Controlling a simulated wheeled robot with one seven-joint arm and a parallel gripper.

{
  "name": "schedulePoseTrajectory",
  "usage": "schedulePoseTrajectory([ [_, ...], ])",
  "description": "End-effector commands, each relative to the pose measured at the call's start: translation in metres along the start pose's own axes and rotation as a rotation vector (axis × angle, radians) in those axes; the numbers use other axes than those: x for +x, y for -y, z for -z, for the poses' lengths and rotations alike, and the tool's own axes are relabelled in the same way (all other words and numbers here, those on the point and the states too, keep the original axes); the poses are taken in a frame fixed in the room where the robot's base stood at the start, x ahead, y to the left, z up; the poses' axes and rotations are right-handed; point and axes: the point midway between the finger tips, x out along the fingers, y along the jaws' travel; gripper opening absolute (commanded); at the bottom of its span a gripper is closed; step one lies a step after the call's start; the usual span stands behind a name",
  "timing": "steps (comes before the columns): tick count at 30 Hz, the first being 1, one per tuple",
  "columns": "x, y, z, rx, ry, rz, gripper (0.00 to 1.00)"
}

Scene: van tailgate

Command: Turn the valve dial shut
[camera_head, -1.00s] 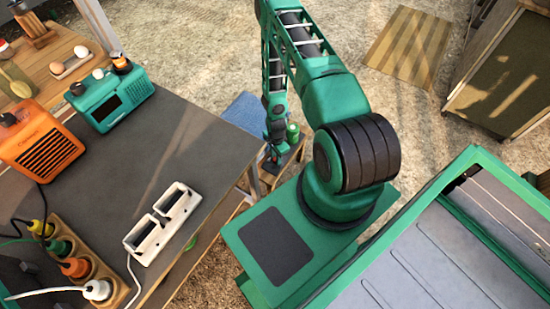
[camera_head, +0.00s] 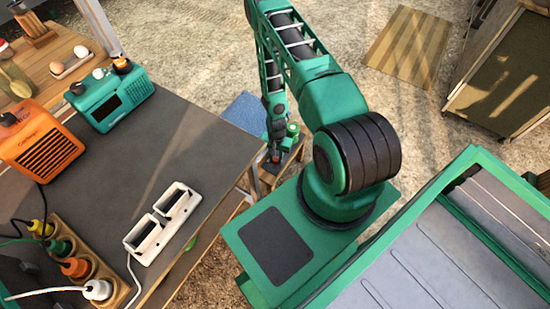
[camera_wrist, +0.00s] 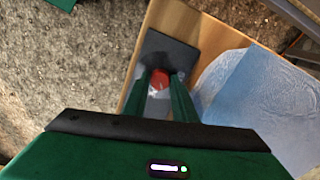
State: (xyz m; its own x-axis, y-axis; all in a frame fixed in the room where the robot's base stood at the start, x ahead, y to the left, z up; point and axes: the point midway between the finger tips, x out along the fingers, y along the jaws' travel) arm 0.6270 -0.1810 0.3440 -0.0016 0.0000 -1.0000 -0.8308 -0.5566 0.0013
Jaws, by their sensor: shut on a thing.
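The valve dial shows as a red piece (camera_wrist: 160,79) between the tips of my two green fingers in the wrist view. It sits by a dark grey plate (camera_wrist: 168,54) on a wooden surface. My gripper (camera_wrist: 162,84) is shut on the dial, with a finger on either side. The fingers hide the dial's edges, so I cannot tell its angle. In the head view my gripper (camera_head: 274,157) is small and low beside the grey table, with a bit of red at its tips. A green item (camera_head: 292,130) is close to it; I cannot make out what it is.
A blue cloth (camera_wrist: 268,105) lies right of the plate in the wrist view. The grey table (camera_head: 190,150) at left holds a teal radio (camera_head: 112,100), an orange box (camera_head: 40,145), a white double holder (camera_head: 161,218) and a plug strip (camera_head: 117,289). Gravel ground is open beyond.

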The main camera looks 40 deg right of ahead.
Motion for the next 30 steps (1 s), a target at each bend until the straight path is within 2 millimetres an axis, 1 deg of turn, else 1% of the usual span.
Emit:
schedulePoseTrajectory([
  [18,0.0000,0.0004,0.0001,-0.574,-0.001,0.000,0.02],
  [24,0.0000,0.0002,0.0004,-0.717,-0.001,-0.001,0.02],
  [30,0.0000,0.0004,0.0002,-0.816,-0.001,0.000,0.02],
])
